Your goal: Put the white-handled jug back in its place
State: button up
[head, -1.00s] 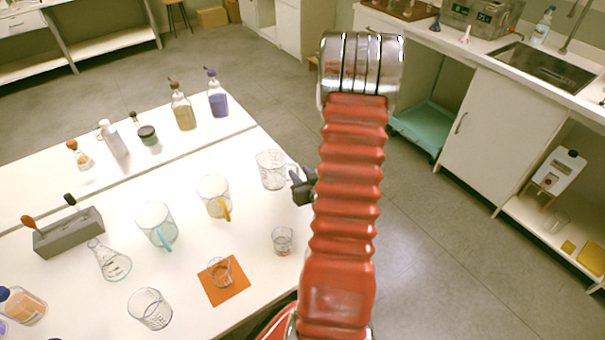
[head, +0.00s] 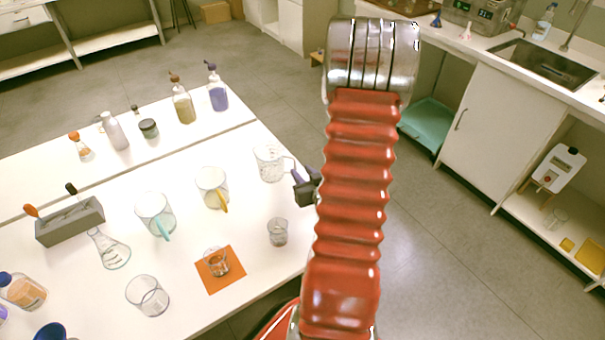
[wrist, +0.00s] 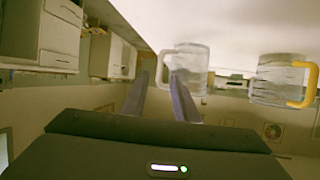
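The white-handled jug (head: 268,164) is a clear, marked beaker standing upright on the white table near its right edge. Its pale handle points right, toward my gripper (head: 300,182). In the wrist view the jug (wrist: 192,68) is just beyond the fingertips, with the handle lying between the two fingers of my gripper (wrist: 160,80). The fingers are apart, and I cannot tell whether either touches the handle. In the head view my red arm covers part of the gripper.
A yellow-handled jug (head: 210,187) and a teal-handled jug (head: 153,212) stand left of it. A small beaker (head: 277,232) and an orange mat (head: 232,281) with a beaker are nearer. Bottles (head: 183,106) line the back. Floor is open right of the table.

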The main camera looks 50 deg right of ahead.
jog(key=w+a+r+n+g+y, duration=0.1)
jog(key=w+a+r+n+g, duration=0.15)
jog(key=a+r, duration=0.5)
jog(key=w+a+r+n+g+y, duration=0.1)
jog(key=w+a+r, duration=0.3)
jog(key=a+r, duration=0.35)
jog(key=s+a+r+n+g+y, duration=0.1)
jog(key=s+a+r+y, duration=0.1)
jog(key=s+a+r, duration=0.2)
jog(key=s+a+r+n+g+y, duration=0.1)
jog(key=s+a+r, duration=0.4)
jog(key=s+a, duration=0.5)
jog(key=a+y, duration=0.1)
jog(key=a, duration=0.7)
jog(key=shift+s+a+g+y, duration=0.25)
jog(key=shift+g+y, duration=0.05)
jog(key=shift+g, duration=0.05)
